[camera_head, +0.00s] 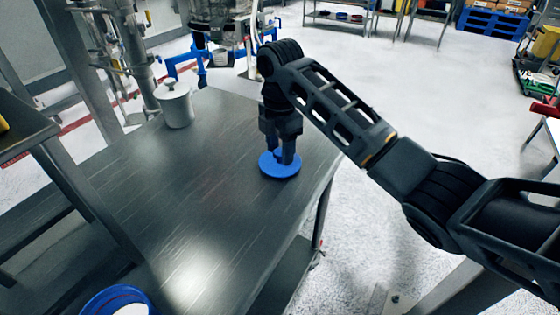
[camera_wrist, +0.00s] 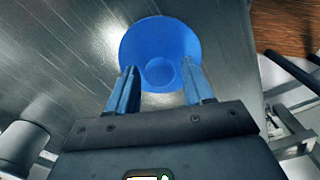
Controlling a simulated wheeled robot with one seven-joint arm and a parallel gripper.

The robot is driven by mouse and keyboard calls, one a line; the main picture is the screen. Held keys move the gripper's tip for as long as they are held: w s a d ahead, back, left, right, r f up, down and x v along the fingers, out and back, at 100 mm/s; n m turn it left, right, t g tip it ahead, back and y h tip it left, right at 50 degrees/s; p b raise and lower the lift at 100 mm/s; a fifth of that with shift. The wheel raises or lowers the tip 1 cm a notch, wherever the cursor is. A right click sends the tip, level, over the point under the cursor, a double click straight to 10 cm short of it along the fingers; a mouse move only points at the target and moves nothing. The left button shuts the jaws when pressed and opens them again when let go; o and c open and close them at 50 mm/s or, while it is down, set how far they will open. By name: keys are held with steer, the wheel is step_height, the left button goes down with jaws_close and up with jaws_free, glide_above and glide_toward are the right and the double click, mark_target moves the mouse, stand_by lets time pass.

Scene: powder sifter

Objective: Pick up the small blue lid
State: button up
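The small blue lid (camera_head: 278,172) lies flat on the metal table near its right edge. In the wrist view the lid (camera_wrist: 160,32) is a blue disc with a round raised knob at its middle. My gripper (camera_head: 283,158) points down right over the lid. In the wrist view my gripper (camera_wrist: 161,74) has its two fingers spread, one on each side of the knob with a gap between. It looks open and empty. Whether the fingertips touch the lid's top, I cannot tell.
The metal table (camera_head: 180,215) is mostly clear. A lidded grey metal pot (camera_head: 175,105) stands at its far side. A blue container with white contents (camera_head: 118,300) is at the bottom left. Metal frame posts stand along the left side.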

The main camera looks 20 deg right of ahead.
steer(key=c, duration=0.8)
steer(key=shift+r, duration=0.1)
steer(key=shift+c, duration=0.2)
